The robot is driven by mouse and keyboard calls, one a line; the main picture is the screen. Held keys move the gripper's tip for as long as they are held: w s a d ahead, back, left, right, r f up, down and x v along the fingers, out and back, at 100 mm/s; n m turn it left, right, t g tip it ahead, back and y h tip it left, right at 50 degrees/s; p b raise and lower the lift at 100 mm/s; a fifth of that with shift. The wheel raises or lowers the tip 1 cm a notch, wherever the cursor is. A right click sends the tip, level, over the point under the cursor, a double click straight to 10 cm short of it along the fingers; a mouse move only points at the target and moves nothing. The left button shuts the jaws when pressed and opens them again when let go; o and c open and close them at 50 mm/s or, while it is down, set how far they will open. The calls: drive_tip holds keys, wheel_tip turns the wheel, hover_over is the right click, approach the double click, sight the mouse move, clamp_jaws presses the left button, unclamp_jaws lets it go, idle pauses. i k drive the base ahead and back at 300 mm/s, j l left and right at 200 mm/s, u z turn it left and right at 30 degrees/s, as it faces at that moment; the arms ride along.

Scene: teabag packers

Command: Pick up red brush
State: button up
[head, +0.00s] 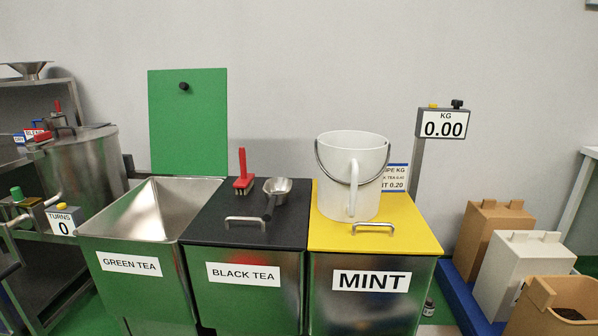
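The red brush (243,175) sits on the black lid (215,215) of the bin labelled BLACK TEA. Its red handle stands upright and its bristles point down onto the lid. It is near the lid's back edge, left of a metal scoop (277,187) that lies on the same lid with its dark handle toward the front. The brush and scoop are close but look apart. My gripper is not in view.
A white bucket (338,165) stands on the yellow MINT lid (420,238). The GREEN TEA bin (140,215) is open, its green lid (188,130) upright behind. A scale display (443,123) reads 0.00. Cardboard boxes (488,235) stand at right, a steel drum (85,165) at left.

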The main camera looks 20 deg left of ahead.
sight(245, 182)
drive_tip(key=u, duration=1.2)
